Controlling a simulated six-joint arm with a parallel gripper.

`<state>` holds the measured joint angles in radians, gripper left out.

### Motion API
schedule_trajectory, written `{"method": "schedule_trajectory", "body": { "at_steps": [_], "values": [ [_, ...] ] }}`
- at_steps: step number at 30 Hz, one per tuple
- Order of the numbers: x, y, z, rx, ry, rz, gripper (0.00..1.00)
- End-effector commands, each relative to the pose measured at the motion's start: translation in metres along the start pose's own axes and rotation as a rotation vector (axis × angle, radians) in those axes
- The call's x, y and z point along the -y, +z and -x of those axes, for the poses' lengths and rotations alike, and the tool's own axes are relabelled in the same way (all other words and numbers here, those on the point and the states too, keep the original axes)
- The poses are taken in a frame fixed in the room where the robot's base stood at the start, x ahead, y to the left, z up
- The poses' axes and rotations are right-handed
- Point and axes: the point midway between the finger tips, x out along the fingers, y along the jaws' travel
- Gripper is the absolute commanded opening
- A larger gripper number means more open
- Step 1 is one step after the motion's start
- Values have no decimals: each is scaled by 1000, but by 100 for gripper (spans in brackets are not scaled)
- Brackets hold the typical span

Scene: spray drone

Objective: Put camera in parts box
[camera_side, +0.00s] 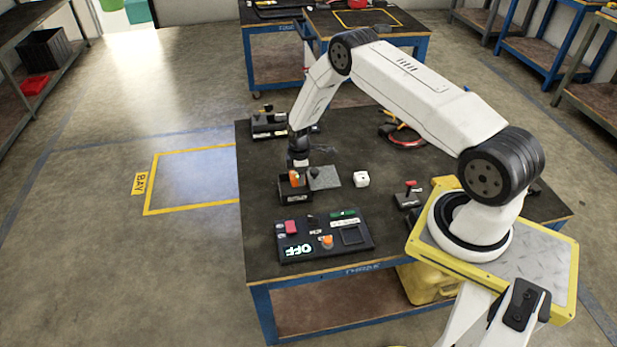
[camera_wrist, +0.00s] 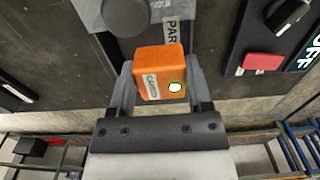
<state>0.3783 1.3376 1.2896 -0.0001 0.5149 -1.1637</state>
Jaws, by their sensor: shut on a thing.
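The camera, a small orange block with a white label and a pale round spot, is between the fingers of my gripper (camera_wrist: 158,85) in the wrist view (camera_wrist: 160,62). My gripper is shut on it. In the side view my gripper (camera_side: 296,168) points down at the dark parts box (camera_side: 295,196), and the orange camera (camera_side: 294,178) shows at the box's open top. I cannot tell whether it touches the box's inside. A label reading "PAR" (camera_wrist: 172,32) shows behind the camera in the wrist view; the rest of it is hidden.
A grey plate with a dark knob (camera_side: 325,180) lies right beside the box. A control panel (camera_side: 290,253) with "OFF" and an orange knob (camera_side: 327,241) is in front. A joystick box (camera_side: 408,198) stands near my base.

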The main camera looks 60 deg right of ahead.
Motion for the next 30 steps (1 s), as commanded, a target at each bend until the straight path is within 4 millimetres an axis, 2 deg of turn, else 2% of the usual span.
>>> {"method": "schedule_trajectory", "body": {
  "at_steps": [6, 17, 22, 30],
  "values": [
    [-8, -4, -10, 0, 1, 0, 0],
    [-10, -5, -13, -1, 1, 0, 0],
    [-16, -8, -21, -1, 1, 0, 0],
    [-15, -8, -47, 1, 1, 0, 0]
  ]
}}
